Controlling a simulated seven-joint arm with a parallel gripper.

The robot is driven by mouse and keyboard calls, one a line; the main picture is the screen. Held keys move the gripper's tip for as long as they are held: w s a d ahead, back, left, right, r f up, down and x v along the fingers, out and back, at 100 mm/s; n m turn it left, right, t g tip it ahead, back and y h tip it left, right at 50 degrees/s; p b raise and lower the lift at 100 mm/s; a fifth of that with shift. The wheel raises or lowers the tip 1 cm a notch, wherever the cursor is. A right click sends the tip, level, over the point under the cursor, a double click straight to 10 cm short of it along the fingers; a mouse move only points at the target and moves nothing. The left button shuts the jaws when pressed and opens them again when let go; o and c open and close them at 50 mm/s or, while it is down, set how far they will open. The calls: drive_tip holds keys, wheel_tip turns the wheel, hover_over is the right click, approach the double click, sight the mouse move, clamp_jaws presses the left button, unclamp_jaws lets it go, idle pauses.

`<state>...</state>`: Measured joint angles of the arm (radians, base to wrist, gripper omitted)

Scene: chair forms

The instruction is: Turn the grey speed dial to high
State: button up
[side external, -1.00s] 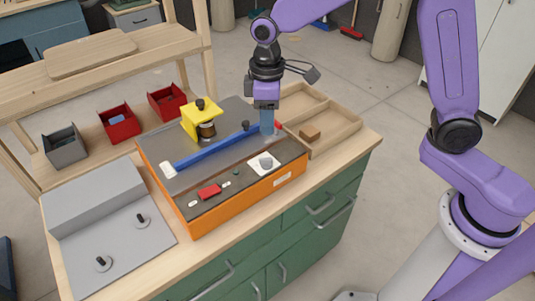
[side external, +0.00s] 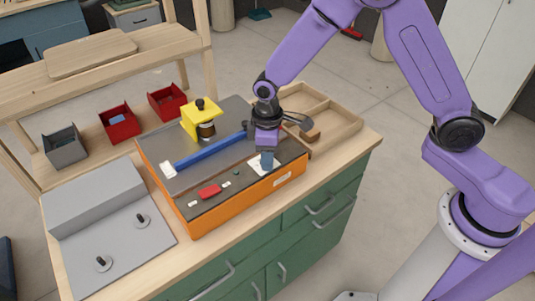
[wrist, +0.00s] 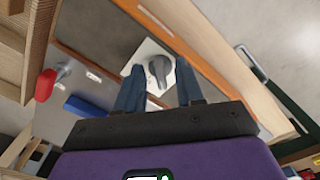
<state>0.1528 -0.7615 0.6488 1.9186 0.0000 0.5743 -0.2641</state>
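The grey speed dial (wrist: 160,69) sits on a white square plate (wrist: 147,51) in the wrist view. It has a raised grip. In the side view the white plate (side external: 254,168) shows on the front panel of the orange machine (side external: 236,193), and the dial is mostly hidden by my gripper. My gripper (side external: 266,164) points down over the plate. In the wrist view my gripper (wrist: 158,84) is open, with its two blue fingers on either side of the dial's near end. I cannot tell whether they touch it.
A red switch (side external: 210,191) is on the same panel. A blue bar (side external: 210,151) and a yellow block with a black knob (side external: 201,118) are on the machine top. A wooden tray (side external: 335,113) lies behind. A grey box (side external: 108,236) stands left.

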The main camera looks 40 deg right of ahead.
clamp_jaws()
drive_tip(key=shift+m, duration=0.3)
drive_tip(key=m, duration=0.3)
drive_tip(key=shift+a+m, duration=0.1)
drive_tip(key=shift+m, duration=0.2)
drive_tip(key=m, duration=0.3)
drive_tip(key=shift+m, duration=0.3)
drive_tip(key=m, duration=0.6)
drive_tip(key=shift+m, duration=0.3)
drive_tip(key=m, duration=0.5)
drive_tip(key=shift+a, duration=0.1)
drive_tip(key=shift+m, duration=0.4)
